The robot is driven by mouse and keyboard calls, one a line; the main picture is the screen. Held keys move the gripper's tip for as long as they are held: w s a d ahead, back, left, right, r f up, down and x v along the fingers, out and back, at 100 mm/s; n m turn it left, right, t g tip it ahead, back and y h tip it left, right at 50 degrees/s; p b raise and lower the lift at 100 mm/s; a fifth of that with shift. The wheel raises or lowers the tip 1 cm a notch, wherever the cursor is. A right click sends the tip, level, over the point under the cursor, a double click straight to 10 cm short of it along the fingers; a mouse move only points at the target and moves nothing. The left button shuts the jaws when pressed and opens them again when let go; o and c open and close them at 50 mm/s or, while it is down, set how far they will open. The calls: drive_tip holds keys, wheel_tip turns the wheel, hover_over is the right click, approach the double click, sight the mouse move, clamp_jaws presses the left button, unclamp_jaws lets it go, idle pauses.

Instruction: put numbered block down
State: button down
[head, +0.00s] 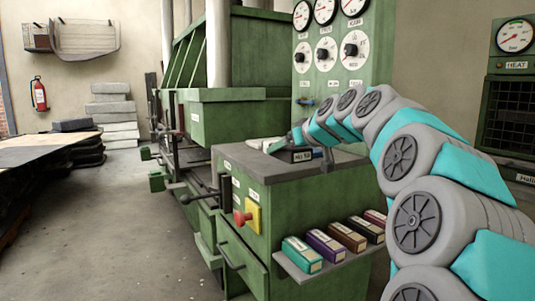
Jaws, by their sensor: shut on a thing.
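My arm reaches in from the right, and my gripper (308,147) is at the top of the green cabinet (290,187). It is shut on a small dark block with a white label (302,156); the lettering is too small to read surely. The block is at the cabinet's grey top, partly covered by the gripper and wrist. I cannot tell whether it touches the surface.
A gauge panel (340,50) rises behind the cabinet. A yellow plate with a red button (248,218) and a lever (200,198) stick out at the front left. A large green machine (235,45) stands behind. Open floor (110,230) lies at the left.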

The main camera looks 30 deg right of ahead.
drive_tip(key=p, duration=0.1)
hover_over(266, 164)
drive_tip(key=shift+w+d+f, duration=0.1)
drive_tip(key=shift+d+f, duration=0.05)
drive_tip(key=shift+f, duration=2.05)
drive_tip(key=shift+f, duration=0.1)
drive_tip(key=shift+f, duration=0.15)
unclamp_jaws()
drive_tip(key=shift+r, duration=0.3)
drive_tip(key=v, duration=1.2)
drive_tip(key=shift+f+b, duration=0.1)
drive_tip(key=shift+b, duration=0.3)
